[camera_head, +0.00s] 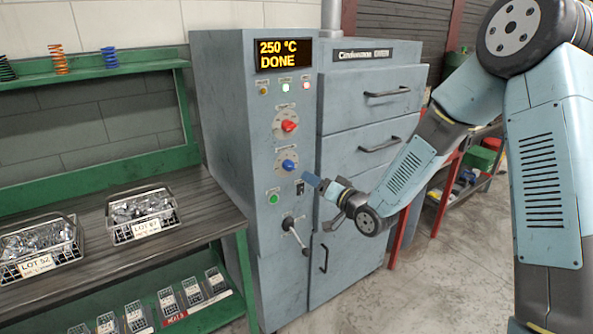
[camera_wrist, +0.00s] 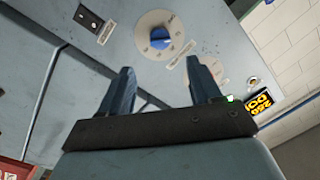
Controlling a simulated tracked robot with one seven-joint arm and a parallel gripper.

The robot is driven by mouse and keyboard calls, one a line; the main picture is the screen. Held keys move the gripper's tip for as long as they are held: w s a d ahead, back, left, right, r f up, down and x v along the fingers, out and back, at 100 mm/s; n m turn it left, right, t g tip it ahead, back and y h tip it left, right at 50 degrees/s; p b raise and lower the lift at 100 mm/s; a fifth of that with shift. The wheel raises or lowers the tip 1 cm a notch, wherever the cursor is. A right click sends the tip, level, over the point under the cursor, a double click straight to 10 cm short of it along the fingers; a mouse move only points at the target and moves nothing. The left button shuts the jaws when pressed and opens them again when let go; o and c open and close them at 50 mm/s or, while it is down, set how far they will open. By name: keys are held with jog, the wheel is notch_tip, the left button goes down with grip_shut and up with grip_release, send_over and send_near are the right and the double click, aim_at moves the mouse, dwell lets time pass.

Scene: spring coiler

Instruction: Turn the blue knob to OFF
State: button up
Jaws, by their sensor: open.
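The blue knob (camera_head: 289,165) sits on a round white dial on the front of the grey oven cabinet (camera_head: 222,120), below a red knob (camera_head: 289,126). In the wrist view the blue knob (camera_wrist: 160,41) shows ahead of my fingertips, with scale marks around it that are too small to read. My gripper (camera_head: 312,180) is just right of and below the blue knob in the head view. In the wrist view my gripper (camera_wrist: 160,78) has its two fingers wide apart with nothing between them. It does not touch the knob.
The display (camera_head: 284,54) reads 250 °C DONE. A green button (camera_head: 274,199), a black switch (camera_head: 300,188) and a lever (camera_head: 295,234) lie below the knob. Drawers with handles (camera_head: 388,92) are to the right. A bench with wire baskets (camera_head: 142,215) is left.

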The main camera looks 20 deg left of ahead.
aim_at(293, 167)
jog(key=x, duration=1)
jog(key=shift+c, duration=0.4)
jog(key=c, duration=0.9)
jog(key=shift+d, duration=0.15)
jog(key=shift+c, duration=0.2)
